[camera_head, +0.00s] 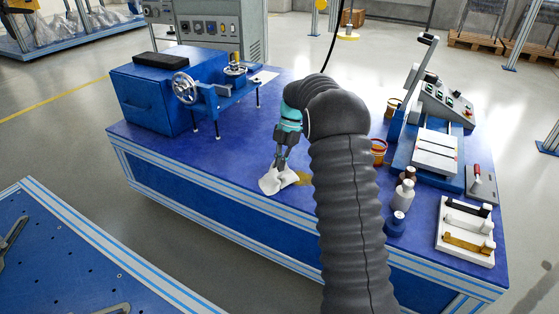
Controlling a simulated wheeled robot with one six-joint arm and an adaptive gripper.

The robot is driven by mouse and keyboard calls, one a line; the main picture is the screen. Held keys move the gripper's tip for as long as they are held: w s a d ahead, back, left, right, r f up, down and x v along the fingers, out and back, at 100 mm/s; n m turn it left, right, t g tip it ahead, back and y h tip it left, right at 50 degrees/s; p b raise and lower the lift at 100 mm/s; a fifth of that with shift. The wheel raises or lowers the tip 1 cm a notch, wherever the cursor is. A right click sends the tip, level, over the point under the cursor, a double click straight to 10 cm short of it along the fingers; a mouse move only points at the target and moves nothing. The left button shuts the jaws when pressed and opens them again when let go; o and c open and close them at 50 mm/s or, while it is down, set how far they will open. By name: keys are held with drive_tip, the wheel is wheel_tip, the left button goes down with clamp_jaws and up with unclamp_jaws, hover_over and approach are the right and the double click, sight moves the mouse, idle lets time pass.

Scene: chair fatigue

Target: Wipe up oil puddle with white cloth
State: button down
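The white cloth (271,184) lies crumpled on the blue bench top near its front edge. My gripper (281,166) points down at the cloth, and its fingertips are closed on a raised fold of it. The lower part of the cloth spreads on the bench. The oil puddle (304,178) is a yellow-brown patch just right of the cloth, close to or partly under its edge. My dark sleeved arm hides the bench to the right of the puddle, so its full extent cannot be told.
A blue box (152,98) and a vise-like device with a handwheel (185,88) stand at the bench's left. Colored cups (378,150), bottles (402,195), a lever machine (425,150) and a white rack (465,232) fill the right. The bench (215,150) left of the cloth is clear.

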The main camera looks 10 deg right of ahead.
drive_tip(key=shift+f, duration=0.5)
drive_tip(key=shift+c, duration=1.6)
unclamp_jaws()
